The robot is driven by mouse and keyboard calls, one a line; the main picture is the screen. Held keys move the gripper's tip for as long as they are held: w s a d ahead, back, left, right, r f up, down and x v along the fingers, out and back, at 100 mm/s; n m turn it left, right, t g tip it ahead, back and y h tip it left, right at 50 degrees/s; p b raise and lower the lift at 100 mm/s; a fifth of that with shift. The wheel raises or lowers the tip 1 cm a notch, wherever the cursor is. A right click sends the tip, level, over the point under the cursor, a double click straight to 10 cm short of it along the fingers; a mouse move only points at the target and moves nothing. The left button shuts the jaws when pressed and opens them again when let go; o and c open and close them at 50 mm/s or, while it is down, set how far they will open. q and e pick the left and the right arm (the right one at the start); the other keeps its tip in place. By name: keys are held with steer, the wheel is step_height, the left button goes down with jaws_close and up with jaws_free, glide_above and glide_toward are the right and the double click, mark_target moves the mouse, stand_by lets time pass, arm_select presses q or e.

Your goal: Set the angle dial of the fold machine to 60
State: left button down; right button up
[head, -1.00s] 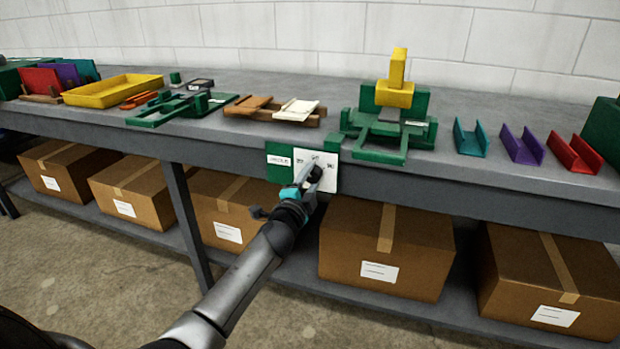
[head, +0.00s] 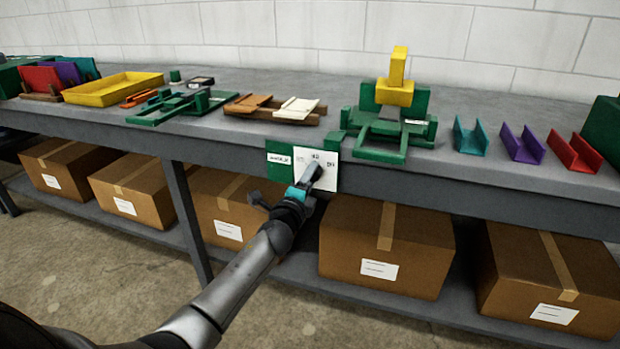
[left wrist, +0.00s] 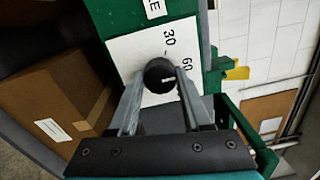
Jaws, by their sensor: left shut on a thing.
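The angle dial is a dark round knob (left wrist: 158,76) on a white plate (left wrist: 128,47) marked 30 and 60. In the head view the white plate (head: 327,181) sits on the bench's front edge, beside a green label panel (head: 279,166). My left gripper (head: 315,172) is shut on the knob, one finger on each side. A short pale mark shows on the knob; which number it points at I cannot tell. The green fold machine (head: 364,152) with a yellow upright handle (head: 395,92) stands above. My right gripper is not in view.
Cardboard boxes (head: 345,240) fill the shelf below the grey bench (head: 465,175). Teal, purple and red channels (head: 521,146) lie right of the machine. A yellow tray (head: 112,92) and another green tool (head: 158,112) lie to the left.

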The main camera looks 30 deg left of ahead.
arm_select(q)
steer(key=shift+c, duration=1.7)
jaws_free()
steer(key=shift+s, duration=0.1)
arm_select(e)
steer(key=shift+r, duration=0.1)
arm_select(q)
steer(key=p+v, duration=0.2)
steer(key=v, duration=1.3)
steer(key=shift+p, duration=0.4)
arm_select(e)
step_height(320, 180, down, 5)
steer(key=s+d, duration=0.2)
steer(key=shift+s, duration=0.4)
arm_select(q)
steer(key=shift+d+f, duration=0.1)
